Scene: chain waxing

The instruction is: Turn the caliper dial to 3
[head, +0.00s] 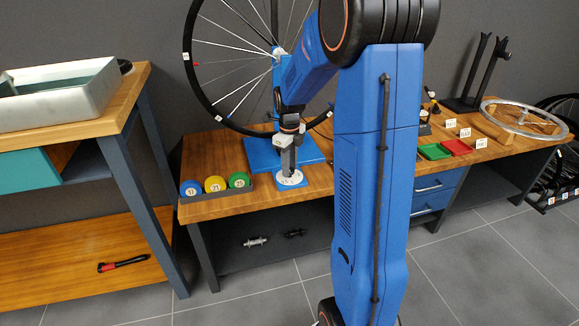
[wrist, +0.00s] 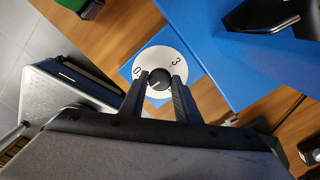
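The caliper dial is a white disc (wrist: 157,53) with a black round knob (wrist: 160,79) at its centre. In the wrist view a "0" shows at its left and a "3" at its upper right; other marks are hidden by the fingers. A faint light mark shows on the knob's lower left. My gripper (wrist: 161,80) points down at the dial, with one finger on each side of the knob and seemingly a slim gap. Contact is hard to judge.
A blue stand base (head: 262,155) with a spoked wheel (head: 205,75) is just behind the dial. Green (head: 433,152) and red trays (head: 457,146) lie farther right on the wooden bench.

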